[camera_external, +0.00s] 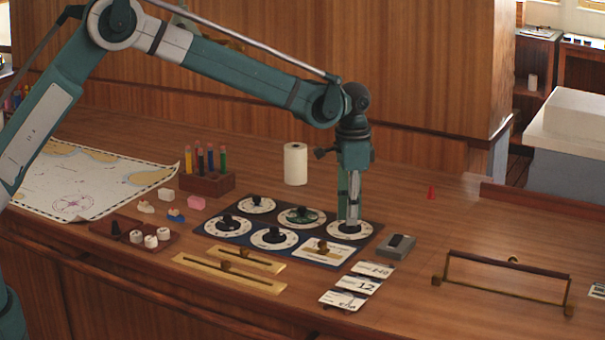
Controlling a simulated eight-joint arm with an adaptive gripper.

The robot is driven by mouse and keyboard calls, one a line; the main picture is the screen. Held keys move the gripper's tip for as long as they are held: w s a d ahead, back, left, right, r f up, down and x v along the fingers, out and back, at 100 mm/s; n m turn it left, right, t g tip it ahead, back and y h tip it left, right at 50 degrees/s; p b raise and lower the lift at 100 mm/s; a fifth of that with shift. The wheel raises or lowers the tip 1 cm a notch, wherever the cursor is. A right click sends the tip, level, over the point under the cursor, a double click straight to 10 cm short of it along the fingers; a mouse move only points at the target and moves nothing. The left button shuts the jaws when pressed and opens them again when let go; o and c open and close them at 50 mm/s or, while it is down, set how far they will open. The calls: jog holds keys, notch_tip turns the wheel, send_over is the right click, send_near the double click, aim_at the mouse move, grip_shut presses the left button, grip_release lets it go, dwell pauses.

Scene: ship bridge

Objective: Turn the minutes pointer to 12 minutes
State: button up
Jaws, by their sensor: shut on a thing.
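A dark board (327,263) on the wooden desk carries several white dials with black knobs. My gripper (349,224) points straight down at the rightmost dial (366,229). Its fingers are shut on that dial's knob, which they mostly hide. The dial's scale and the pointer's reading are too small to make out, and I cannot tell from its label whether this is the minutes dial. Cards (358,287) in front of the board show numbers; the middle one reads 12.
A grey box-like device (397,246) sits just right of the board. Brass sliders (230,273) lie in front. A rack of coloured tubes (208,182) and a white roll (295,164) stand behind. A railed bar (505,265) is at right. Desk between is clear.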

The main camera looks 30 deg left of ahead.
jog(key=o, duration=0.9)
jog(key=shift+r, duration=0.1)
notch_tip(320, 180, up, 12)
dwell(0.3)
jog(key=shift+a, duration=0.15)
dwell(0.4)
